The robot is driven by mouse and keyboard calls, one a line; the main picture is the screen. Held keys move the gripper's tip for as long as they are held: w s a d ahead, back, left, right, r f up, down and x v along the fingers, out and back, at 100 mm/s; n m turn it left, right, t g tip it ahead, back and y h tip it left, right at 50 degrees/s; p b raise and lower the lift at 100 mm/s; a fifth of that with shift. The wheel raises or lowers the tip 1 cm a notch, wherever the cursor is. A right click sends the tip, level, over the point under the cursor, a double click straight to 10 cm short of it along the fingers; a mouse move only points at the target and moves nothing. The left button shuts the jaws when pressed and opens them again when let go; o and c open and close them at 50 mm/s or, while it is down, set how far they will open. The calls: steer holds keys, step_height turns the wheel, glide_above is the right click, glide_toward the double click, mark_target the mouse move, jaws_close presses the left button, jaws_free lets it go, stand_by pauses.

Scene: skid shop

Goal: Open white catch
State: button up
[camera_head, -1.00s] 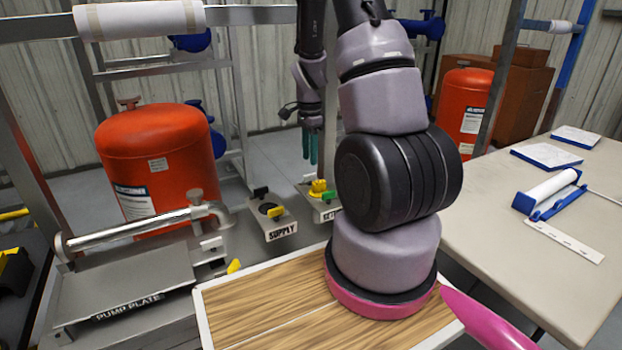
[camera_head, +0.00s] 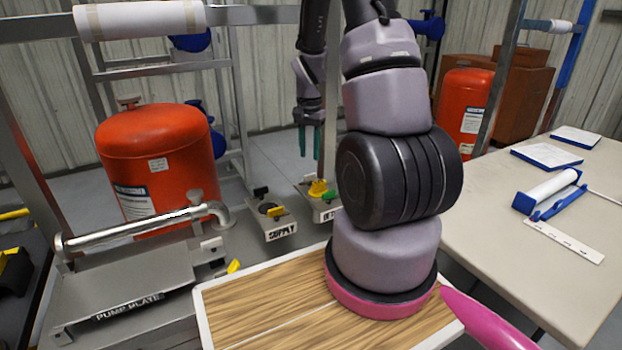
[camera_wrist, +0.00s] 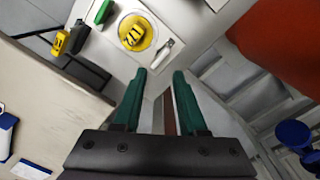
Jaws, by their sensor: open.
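My gripper (camera_head: 309,142) has two green fingers pointing down, apart and empty, above and behind the labelled valve boxes. In the wrist view, my gripper (camera_wrist: 159,76) is open with nothing between its fingers. A small pale lever (camera_wrist: 162,53) with a dark spot lies on a light panel just beyond the fingertips. It looks like the white catch, but I cannot be sure. It sits beside a round yellow knob (camera_wrist: 134,35). The knob also shows in the head view (camera_head: 318,188), where I cannot make out the lever.
A green handle (camera_wrist: 104,12) and a small yellow part (camera_wrist: 60,42) are near the knob. The SUPPLY box (camera_head: 279,231) is left of the knob's box. A red tank (camera_head: 158,150) stands farther left. A table (camera_head: 480,230) is at right.

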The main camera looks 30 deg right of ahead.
steer(key=n, duration=0.6)
steer(key=shift+r, duration=0.35)
steer(key=shift+n, duration=0.5)
steer(key=n, duration=0.2)
steer(key=r+n, duration=0.1)
steer(key=n, duration=0.1)
steer(key=s+a+r+m+t, duration=0.15)
steer(key=s+a+r, duration=0.25)
steer(key=r, duration=0.6)
steer(key=s+a+r+m+t, duration=0.1)
steer(key=s+a+r+t, duration=0.15)
steer(key=r, duration=0.65)
steer(key=s+a+r+m+t+y, duration=0.1)
steer(key=s+a+r, duration=0.2)
steer(key=s, duration=0.3)
steer(key=s+a+r+m+t+y, duration=0.1)
steer(key=s+a+r+t, duration=0.1)
steer(key=s+r, duration=0.4)
steer(key=shift+s+a+r, duration=0.3)
steer(key=shift+s+a, duration=0.3)
steer(key=shift+a, duration=0.3)
